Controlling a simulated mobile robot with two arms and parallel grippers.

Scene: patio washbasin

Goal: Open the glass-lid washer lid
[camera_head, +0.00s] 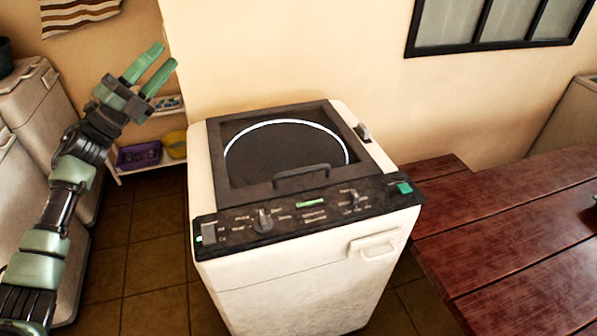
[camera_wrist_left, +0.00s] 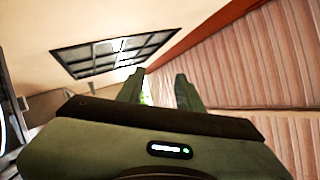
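The washer (camera_head: 300,270) is a white top-loader standing in the middle of the head view. Its dark-framed glass lid (camera_head: 285,150) lies shut on top, with a dark bar handle (camera_head: 302,177) at the lid's front edge. A black control panel with knobs runs in front of the lid. My left gripper (camera_head: 158,68) is raised to the left of the washer, apart from it, with its two green fingers spread and nothing between them. Its fingers also show in the left wrist view (camera_wrist_left: 158,88), pointing toward a window and the ceiling. My right gripper is not in view.
A dark red wooden table (camera_head: 510,230) stands close to the washer's right side. A white shelf with a purple bin (camera_head: 139,154) and a yellow bowl (camera_head: 175,144) is behind on the left. White cabinets (camera_head: 30,95) line the left edge. The space above the lid is clear.

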